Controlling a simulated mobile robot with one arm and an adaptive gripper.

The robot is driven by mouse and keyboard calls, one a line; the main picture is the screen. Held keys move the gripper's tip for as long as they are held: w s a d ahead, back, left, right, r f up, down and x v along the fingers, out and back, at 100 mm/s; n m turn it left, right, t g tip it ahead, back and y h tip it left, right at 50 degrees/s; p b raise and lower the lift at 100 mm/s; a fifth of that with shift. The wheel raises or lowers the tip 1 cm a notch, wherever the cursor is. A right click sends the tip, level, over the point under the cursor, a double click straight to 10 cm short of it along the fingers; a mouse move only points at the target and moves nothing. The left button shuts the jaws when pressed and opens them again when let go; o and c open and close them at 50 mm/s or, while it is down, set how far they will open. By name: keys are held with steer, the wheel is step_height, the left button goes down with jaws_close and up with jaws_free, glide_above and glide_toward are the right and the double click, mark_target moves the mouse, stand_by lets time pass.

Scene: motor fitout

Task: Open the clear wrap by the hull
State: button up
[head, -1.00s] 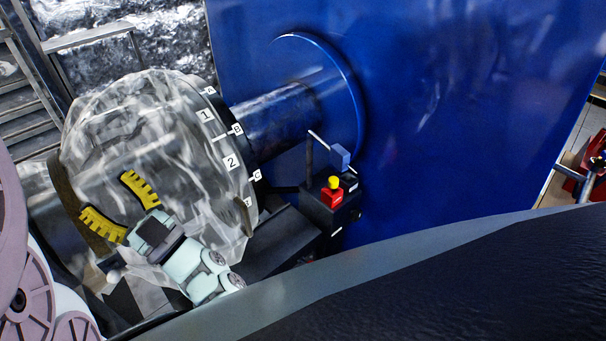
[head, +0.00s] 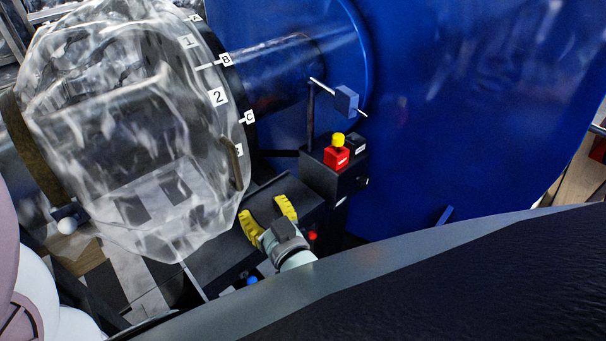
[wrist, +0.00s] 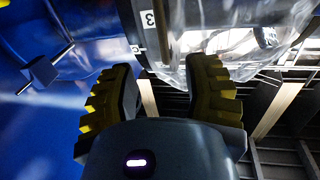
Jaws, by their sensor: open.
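The clear wrap (head: 110,130) is a crinkled see-through cover around a drum-like body at the left of the head view. Its right edge, towards the blue hull (head: 450,110), has a dark rim with white tags 1, 2, 3 and A, B, C. A small brown strip (head: 236,163) stands at that edge beside tag 3. My gripper (head: 262,207), with yellow ribbed fingers, is open and empty, below and right of the strip in the head view. In the wrist view, the wrap (wrist: 235,35) and tag 3 (wrist: 149,19) show beyond my open fingers (wrist: 163,75).
A shaft (head: 275,75) runs from the wrap into the hull. A dark box (head: 325,178) with a red-and-yellow button (head: 337,152) stands right of my gripper. A blue block on a rod (head: 346,100) sticks out above it. A brown band (head: 32,150) rings the wrap's far left end.

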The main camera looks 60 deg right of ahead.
mark_target(238, 172)
steer(key=p+x, duration=0.1)
steer(key=x, duration=1.2)
steer(key=shift+w+d, duration=0.1)
steer(key=shift+w, duration=0.3)
jaws_close()
